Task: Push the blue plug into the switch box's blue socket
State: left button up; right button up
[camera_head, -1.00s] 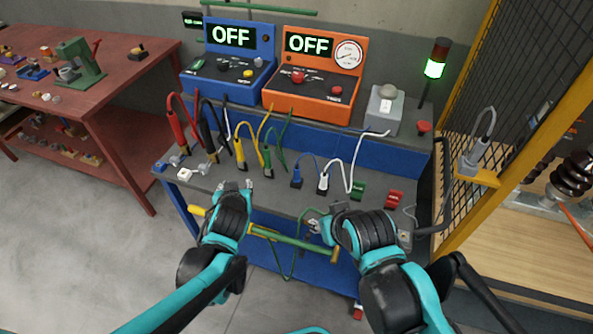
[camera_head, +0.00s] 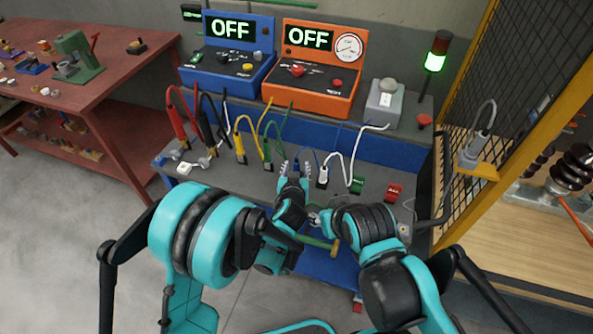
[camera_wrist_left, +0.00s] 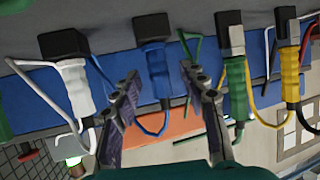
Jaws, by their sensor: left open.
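The blue plug (camera_wrist_left: 153,70) has a black block at one end and a thin blue cable. In the head view it is mostly hidden between the fingers of my left gripper (camera_head: 296,168). In the left wrist view the open fingers of my left gripper (camera_wrist_left: 162,78) are on either side of the blue plug, with gaps visible. My right gripper (camera_head: 317,218) is low at the front edge of the bench; its fingers are too small and covered to read. I cannot make out a blue socket or tell which box is the switch box.
A white plug (camera_wrist_left: 75,85) and a green plug (camera_wrist_left: 236,85) flank the blue one closely. Yellow (camera_head: 240,150), black (camera_head: 208,140) and red (camera_head: 178,125) leads stand further left. Blue (camera_head: 228,65) and orange (camera_head: 312,80) boxes showing OFF stand behind.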

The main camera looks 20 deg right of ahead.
pick_arm(q)
jog(key=shift+x, duration=0.8)
pick_arm(e)
jog(key=shift+f, duration=0.25)
pick_arm(q)
grip_shut()
jog(key=shift+r, duration=0.15)
pick_arm(e)
jog(key=shift+r, duration=0.1)
